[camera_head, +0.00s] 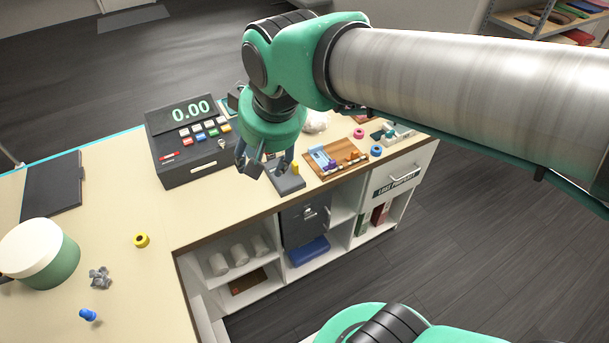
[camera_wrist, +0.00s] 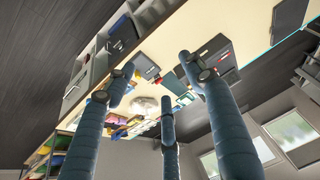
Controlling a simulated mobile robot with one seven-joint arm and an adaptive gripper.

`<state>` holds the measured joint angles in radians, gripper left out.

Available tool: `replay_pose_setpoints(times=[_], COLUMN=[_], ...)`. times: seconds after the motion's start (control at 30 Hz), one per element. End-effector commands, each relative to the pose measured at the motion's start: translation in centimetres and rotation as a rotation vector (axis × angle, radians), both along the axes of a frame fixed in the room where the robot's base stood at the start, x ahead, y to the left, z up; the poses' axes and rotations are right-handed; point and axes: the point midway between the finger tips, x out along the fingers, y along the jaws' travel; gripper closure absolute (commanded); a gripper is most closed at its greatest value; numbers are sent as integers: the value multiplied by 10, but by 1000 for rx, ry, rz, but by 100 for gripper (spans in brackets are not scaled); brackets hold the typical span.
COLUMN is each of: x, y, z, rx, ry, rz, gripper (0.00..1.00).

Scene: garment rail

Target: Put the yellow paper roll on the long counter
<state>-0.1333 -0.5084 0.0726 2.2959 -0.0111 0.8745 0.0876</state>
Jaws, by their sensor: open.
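A small yellow ring-shaped roll (camera_head: 141,240) with a dark centre lies on the pale counter (camera_head: 115,205), left of the inner corner in the head view. It looks like the yellow paper roll. The counter is L-shaped, with one stretch running toward the near left and another running right past the register. My gripper (camera_head: 264,172) hangs over the right-hand stretch, just right of the register and well away from the yellow roll. Its fingers are spread and empty. They also show in the wrist view (camera_wrist: 158,82), where I cannot make out the yellow roll.
A cash register (camera_head: 185,150) stands beside my gripper. A grey device (camera_head: 288,181), a wooden tray (camera_head: 336,162), a pink ring (camera_head: 359,133) and a blue ring (camera_head: 376,150) lie to its right. A round lidded box (camera_head: 58,262), crumpled grey piece (camera_head: 100,277) and blue object (camera_head: 89,314) are near left.

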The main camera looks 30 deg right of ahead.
Motion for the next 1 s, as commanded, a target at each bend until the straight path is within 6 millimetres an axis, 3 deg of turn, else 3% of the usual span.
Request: replay_pose_setpoints(times=[0.2, 0.4, 0.6, 1.0], x=[-56, -89, -100, -100], y=[-32, -47, -51, -51], z=[0, -6, -10, -14], rx=[-9, -18, -21, -22], ry=[-49, -77, -85, -86], rz=[-34, -52, -58, -57], gripper=[46, 46, 46, 46])
